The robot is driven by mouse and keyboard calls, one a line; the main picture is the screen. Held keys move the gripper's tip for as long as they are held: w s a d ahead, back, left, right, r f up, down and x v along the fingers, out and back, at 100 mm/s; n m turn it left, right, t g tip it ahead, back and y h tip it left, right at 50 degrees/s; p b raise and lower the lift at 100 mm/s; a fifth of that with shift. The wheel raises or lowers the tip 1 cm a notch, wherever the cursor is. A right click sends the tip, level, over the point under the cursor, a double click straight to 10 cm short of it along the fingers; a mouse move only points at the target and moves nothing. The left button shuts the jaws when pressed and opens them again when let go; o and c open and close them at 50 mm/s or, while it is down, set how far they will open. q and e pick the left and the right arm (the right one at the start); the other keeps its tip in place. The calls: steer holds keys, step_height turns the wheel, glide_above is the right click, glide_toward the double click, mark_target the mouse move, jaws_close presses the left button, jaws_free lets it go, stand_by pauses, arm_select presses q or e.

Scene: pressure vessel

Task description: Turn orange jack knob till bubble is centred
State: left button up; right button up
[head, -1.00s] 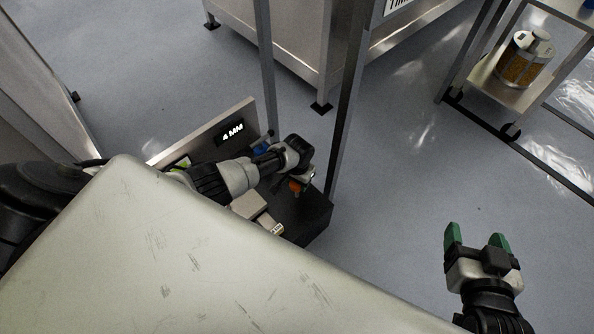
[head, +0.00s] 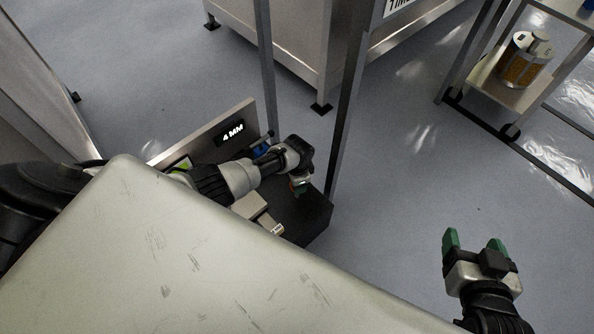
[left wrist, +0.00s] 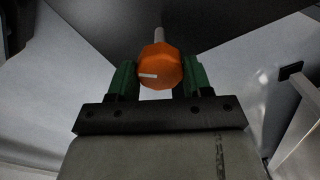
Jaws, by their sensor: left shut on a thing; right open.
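The orange jack knob (left wrist: 160,66) is faceted, with a white line on its face that points left. It sits on a pale rod. In the left wrist view the green fingers of my left gripper (left wrist: 160,80) are on either side of it, closed on it. In the head view my left gripper (head: 300,187) is low beside a dark block (head: 305,212), and the knob is mostly hidden there. My right gripper (head: 474,245) is open and empty over bare floor. I cannot make out a bubble in either view.
A plate with a sign reading "4 MM" (head: 231,134) stands behind my left arm. A beige block (head: 250,205) lies near the dark block. A metal post (head: 348,110) rises just right of my left gripper. A cart with an amber canister (head: 525,60) stands at the upper right.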

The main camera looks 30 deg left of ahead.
stand_by(0.4)
arm_select(q)
steer(key=o, duration=0.9)
steer(key=shift+r, duration=0.1)
